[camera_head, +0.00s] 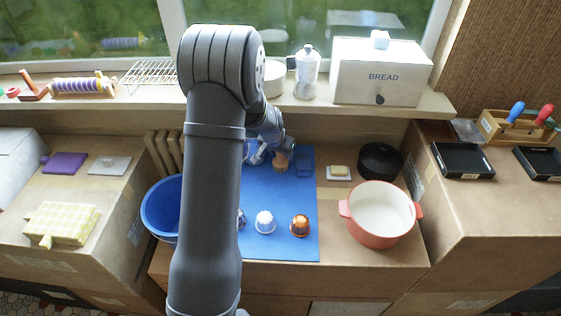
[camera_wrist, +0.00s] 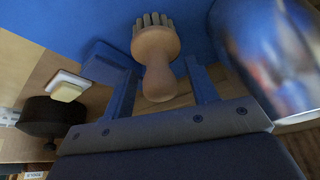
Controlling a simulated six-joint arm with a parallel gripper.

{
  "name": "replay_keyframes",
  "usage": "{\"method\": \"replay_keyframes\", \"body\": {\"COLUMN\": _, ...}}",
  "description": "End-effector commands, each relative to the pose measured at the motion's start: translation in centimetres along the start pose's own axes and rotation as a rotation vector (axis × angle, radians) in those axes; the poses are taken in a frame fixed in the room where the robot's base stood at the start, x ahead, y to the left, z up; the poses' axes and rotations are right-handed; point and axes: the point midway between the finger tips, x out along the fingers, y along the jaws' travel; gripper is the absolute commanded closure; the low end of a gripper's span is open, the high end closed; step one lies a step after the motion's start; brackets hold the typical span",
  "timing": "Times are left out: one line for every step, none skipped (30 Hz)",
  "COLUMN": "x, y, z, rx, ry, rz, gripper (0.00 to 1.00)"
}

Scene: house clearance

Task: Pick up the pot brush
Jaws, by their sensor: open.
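The pot brush (camera_wrist: 157,62) has a pale wooden knob handle and a head of stubby bristles. In the wrist view it lies between the two blue fingers of my gripper (camera_wrist: 163,88), with a gap visible on each side. My gripper is open and not closed on it. In the head view the brush (camera_head: 281,161) shows at the back of the blue mat (camera_head: 278,190), beside the end of my arm, which partly hides the area around it.
A blue block (camera_head: 304,167) lies just right of the brush. A white dish with a yellow piece (camera_head: 339,172), a black round pot (camera_head: 380,160) and a red pot (camera_head: 380,214) stand further right. A blue basin (camera_head: 163,208) is left.

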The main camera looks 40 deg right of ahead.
Motion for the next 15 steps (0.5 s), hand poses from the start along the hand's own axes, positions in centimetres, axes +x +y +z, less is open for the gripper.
{"method": "replay_keyframes", "body": {"x": -0.02, "y": 0.01, "z": -0.01, "rx": 0.000, "ry": 0.000, "rz": 0.000, "gripper": 0.47}}
{"method": "replay_keyframes", "body": {"x": -0.02, "y": 0.01, "z": 0.00, "rx": 0.000, "ry": 0.000, "rz": 0.000, "gripper": 0.47}}
{"method": "replay_keyframes", "body": {"x": -0.03, "y": 0.01, "z": 0.00, "rx": 0.000, "ry": 0.000, "rz": 0.000, "gripper": 0.53}}
{"method": "replay_keyframes", "body": {"x": -0.03, "y": 0.01, "z": 0.00, "rx": 0.000, "ry": 0.000, "rz": 0.000, "gripper": 0.59}}
{"method": "replay_keyframes", "body": {"x": -0.03, "y": 0.01, "z": 0.00, "rx": 0.000, "ry": 0.000, "rz": 0.000, "gripper": 0.65}}
{"method": "replay_keyframes", "body": {"x": -0.04, "y": 0.01, "z": 0.00, "rx": 0.000, "ry": 0.000, "rz": 0.000, "gripper": 0.72}}
{"method": "replay_keyframes", "body": {"x": -0.03, "y": 0.01, "z": 0.01, "rx": 0.000, "ry": 0.000, "rz": 0.000, "gripper": 0.78}}
{"method": "replay_keyframes", "body": {"x": -0.04, "y": 0.01, "z": 0.01, "rx": 0.000, "ry": 0.000, "rz": 0.000, "gripper": 0.84}}
{"method": "replay_keyframes", "body": {"x": -0.04, "y": 0.01, "z": 0.01, "rx": 0.000, "ry": 0.000, "rz": 0.000, "gripper": 0.92}}
{"method": "replay_keyframes", "body": {"x": -0.04, "y": 0.01, "z": 0.01, "rx": 0.000, "ry": 0.000, "rz": 0.000, "gripper": 0.96}}
{"method": "replay_keyframes", "body": {"x": -0.05, "y": 0.01, "z": 0.00, "rx": 0.000, "ry": 0.000, "rz": 0.000, "gripper": 0.96}}
{"method": "replay_keyframes", "body": {"x": -0.05, "y": 0.00, "z": 0.00, "rx": 0.000, "ry": 0.000, "rz": 0.000, "gripper": 0.96}}
{"method": "replay_keyframes", "body": {"x": -0.05, "y": 0.01, "z": 0.00, "rx": 0.000, "ry": 0.000, "rz": 0.000, "gripper": 0.96}}
{"method": "replay_keyframes", "body": {"x": -0.05, "y": 0.01, "z": 0.00, "rx": 0.000, "ry": 0.000, "rz": 0.000, "gripper": 0.96}}
{"method": "replay_keyframes", "body": {"x": -0.05, "y": 0.01, "z": 0.00, "rx": 0.000, "ry": 0.000, "rz": 0.000, "gripper": 0.96}}
